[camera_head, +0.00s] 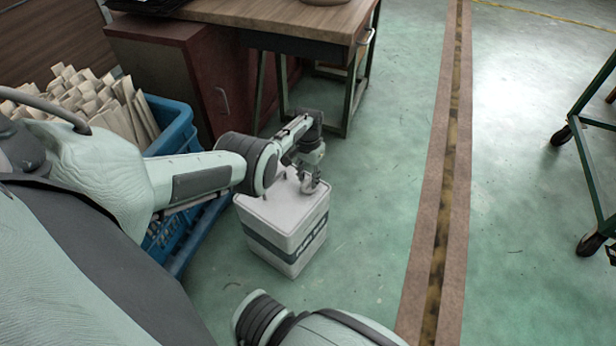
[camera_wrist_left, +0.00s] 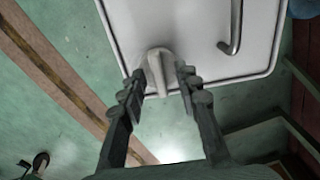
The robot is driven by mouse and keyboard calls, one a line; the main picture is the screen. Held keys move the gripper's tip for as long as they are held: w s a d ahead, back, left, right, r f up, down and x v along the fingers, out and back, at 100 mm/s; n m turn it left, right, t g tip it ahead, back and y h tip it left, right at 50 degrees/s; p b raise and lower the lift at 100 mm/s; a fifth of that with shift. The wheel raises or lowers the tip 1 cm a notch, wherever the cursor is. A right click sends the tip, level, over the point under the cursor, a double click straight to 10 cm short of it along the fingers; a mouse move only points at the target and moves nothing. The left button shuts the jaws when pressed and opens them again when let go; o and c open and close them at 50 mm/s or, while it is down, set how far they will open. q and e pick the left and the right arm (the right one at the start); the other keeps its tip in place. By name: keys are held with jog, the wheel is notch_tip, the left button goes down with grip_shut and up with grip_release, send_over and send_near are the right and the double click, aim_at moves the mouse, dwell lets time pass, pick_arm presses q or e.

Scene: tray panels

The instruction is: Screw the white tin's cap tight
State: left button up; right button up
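The white tin (camera_head: 285,225) stands upright on the green floor, with a dark band and lettering on its side. Its top (camera_wrist_left: 200,25) fills the upper part of the left wrist view. The pale grey cap (camera_wrist_left: 159,70) sits near the edge of that top. In the head view the gripper hides the cap. My right gripper is out of view.
A bent metal handle (camera_wrist_left: 235,30) rises from the tin's top beside the cap. A blue crate (camera_head: 175,130) of pale pieces stands left, partly behind my arm. A wooden-topped workbench (camera_head: 270,14) is behind. Open floor (camera_head: 370,220) lies right of the tin.

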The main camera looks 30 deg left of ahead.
aim_at(308, 180)
pick_arm(q)
jog(key=shift+r, duration=0.1)
notch_tip(308, 180, up, 12)
dwell(0.5)
dwell(0.5)
